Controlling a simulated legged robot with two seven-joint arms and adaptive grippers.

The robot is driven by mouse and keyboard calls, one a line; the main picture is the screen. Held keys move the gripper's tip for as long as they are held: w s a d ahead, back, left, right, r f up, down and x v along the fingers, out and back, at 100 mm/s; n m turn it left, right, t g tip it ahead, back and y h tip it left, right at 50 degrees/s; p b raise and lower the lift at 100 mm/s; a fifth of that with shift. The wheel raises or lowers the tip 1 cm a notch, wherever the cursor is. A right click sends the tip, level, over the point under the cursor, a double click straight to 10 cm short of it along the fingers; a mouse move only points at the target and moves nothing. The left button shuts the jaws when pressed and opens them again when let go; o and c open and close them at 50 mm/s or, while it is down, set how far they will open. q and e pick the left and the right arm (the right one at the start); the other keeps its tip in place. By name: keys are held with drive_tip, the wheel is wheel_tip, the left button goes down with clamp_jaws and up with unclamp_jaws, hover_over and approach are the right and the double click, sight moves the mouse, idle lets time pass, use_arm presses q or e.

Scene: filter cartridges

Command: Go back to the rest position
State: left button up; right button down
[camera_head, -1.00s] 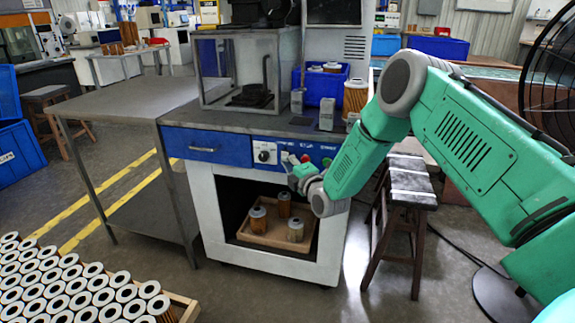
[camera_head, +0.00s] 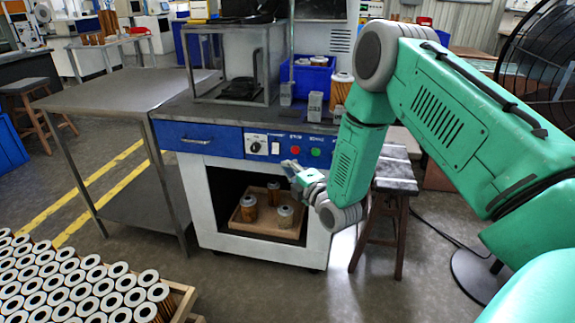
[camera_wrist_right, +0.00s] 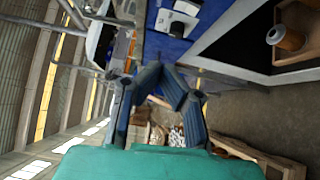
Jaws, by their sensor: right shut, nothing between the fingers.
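My right gripper (camera_head: 291,168) is in front of the blue control panel of the test machine (camera_head: 210,215), near its knob and buttons. Its fingers also show in the right wrist view (camera_wrist_right: 165,85), closed together with nothing between them. The green right arm comes in from the right side of the head view. One cartridge also shows in the right wrist view (camera_wrist_right: 290,38). My left gripper is in neither view.
A crate of many cartridges (camera_head: 80,290) is at the lower left. A grey table (camera_head: 110,92) stands left of the machine. A stool (camera_head: 395,185) and a black fan (camera_head: 530,90) are on the right, close to my arm. A blue bin (camera_head: 312,78) sits on the machine top.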

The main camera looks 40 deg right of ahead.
drive_tip(key=s+a+f+m+g+y+p, duration=0.2)
drive_tip(key=s+a+f+m+g, duration=0.8)
drive_tip(key=s+f, duration=0.55)
use_arm(q)
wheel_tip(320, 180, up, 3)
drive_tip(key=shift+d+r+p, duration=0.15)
drive_tip(key=shift+p, duration=0.5)
use_arm(e)
drive_tip(key=s+a+f+m+g, duration=0.1)
drive_tip(key=s+m+g, duration=0.1)
drive_tip(key=s, duration=0.6)
drive_tip(key=s+a+m+g, duration=0.2)
drive_tip(key=s+g, duration=0.1)
drive_tip(key=s, duration=0.4)
drive_tip(key=s+a+f+m+g+h, duration=0.1)
drive_tip(key=s+m+g, duration=0.1)
drive_tip(key=s, duration=0.6)
drive_tip(key=shift+s+a+f+m+g, duration=0.2)
drive_tip(key=shift+s+f+m+g, duration=0.1)
drive_tip(key=shift+m, duration=0.2)
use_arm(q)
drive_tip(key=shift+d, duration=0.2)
use_arm(e)
drive_tip(key=shift+d+f, duration=0.1)
drive_tip(key=shift+d, duration=0.1)
